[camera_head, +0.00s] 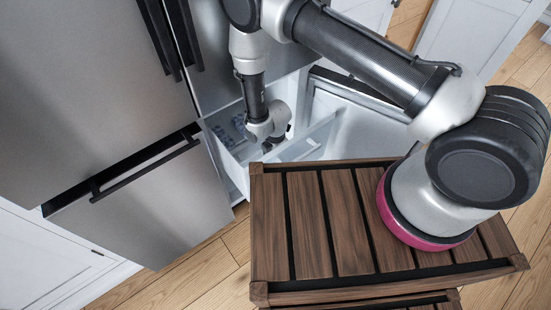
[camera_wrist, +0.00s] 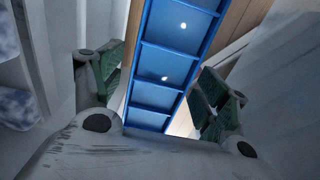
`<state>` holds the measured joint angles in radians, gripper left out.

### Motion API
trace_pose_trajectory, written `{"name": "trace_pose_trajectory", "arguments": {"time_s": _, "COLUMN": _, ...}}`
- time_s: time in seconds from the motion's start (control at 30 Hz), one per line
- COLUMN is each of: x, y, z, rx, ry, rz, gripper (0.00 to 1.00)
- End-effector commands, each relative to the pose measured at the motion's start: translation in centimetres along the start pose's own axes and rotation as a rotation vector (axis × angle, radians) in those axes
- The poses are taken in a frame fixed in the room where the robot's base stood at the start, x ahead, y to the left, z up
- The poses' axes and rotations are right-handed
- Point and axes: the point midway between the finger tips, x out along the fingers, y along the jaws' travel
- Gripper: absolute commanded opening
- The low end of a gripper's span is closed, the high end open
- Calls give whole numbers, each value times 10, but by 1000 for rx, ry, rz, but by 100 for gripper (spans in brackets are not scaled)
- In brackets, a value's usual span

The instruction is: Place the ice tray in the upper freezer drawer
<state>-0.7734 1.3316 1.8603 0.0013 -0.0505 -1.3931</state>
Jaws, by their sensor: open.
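The ice tray (camera_wrist: 168,68) is blue with a row of square compartments. In the wrist view it runs from the top edge down between the two fingers of my gripper (camera_wrist: 160,90). The fingers stand apart, with visible gaps beside the tray, and I cannot tell whether either touches it. In the head view my gripper (camera_head: 270,143) is low at the pulled-out freezer drawer (camera_head: 308,138). I cannot make out the tray there. What the tray rests on is unclear.
Frosty bluish items (camera_head: 238,122) lie in the drawer at left; one also shows in the wrist view (camera_wrist: 16,108). The open freezer door (camera_head: 355,125) stands to the right. A closed steel door (camera_head: 145,215) is at left. Wooden floor (camera_head: 200,275) is clear in front.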

Motion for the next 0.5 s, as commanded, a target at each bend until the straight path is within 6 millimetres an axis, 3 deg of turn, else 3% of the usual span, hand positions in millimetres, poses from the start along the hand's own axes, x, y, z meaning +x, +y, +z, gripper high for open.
{"name": "trace_pose_trajectory", "arguments": {"time_s": 0.27, "x": -14, "y": 1, "z": 0, "rx": 0, "ry": 0, "rz": 1, "gripper": 75}}
{"name": "trace_pose_trajectory", "arguments": {"time_s": 0.5, "x": -66, "y": 1, "z": 0, "rx": 0, "ry": 1, "rz": 2, "gripper": 75}}
